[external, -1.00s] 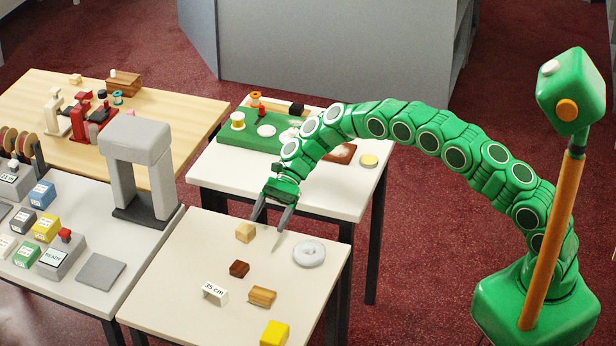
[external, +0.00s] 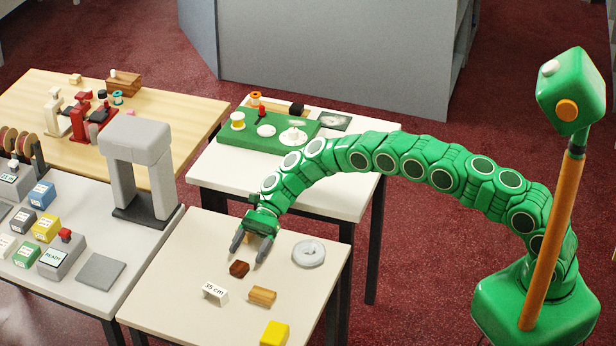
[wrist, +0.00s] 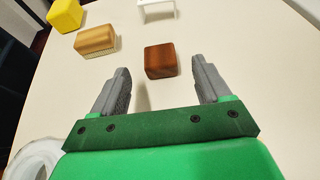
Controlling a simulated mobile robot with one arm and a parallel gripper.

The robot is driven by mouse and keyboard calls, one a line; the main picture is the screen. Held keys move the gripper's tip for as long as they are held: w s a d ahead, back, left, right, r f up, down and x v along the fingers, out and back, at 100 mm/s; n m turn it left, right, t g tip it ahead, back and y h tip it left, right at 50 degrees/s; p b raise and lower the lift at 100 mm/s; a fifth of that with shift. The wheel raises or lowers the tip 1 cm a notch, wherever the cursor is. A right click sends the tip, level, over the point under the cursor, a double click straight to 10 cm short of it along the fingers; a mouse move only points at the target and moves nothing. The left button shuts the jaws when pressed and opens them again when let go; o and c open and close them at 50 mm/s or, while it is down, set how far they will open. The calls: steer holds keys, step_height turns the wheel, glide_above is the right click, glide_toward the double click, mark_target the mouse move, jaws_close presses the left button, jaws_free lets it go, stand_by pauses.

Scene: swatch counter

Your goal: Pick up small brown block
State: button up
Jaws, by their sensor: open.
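The small brown block (external: 239,268) sits on the cream table, just in front of my gripper. In the wrist view the dark brown block (wrist: 160,61) lies ahead of the gap between my two grey fingers, nearer the middle. My gripper (external: 249,249) is open and empty, pointing down over the table. In the wrist view my gripper (wrist: 162,86) shows its fingers spread wider than the block, with the block just beyond the fingertips. The block's underside is hidden.
A wooden brush (external: 262,296) lies close by, with a white "35 cm" marker (external: 215,293), a yellow block (external: 274,334) and a grey ring (external: 309,253) around. The light wooden cube is hidden behind my gripper. The cream table (external: 180,300) is clear at its left.

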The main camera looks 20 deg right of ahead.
mark_target(241, 263)
steer(key=x, duration=0.4)
steer(key=shift+s+a+f, duration=0.1)
steer(key=shift+a+f, duration=0.05)
steer(key=c, duration=1)
steer(key=shift+c, duration=0.2)
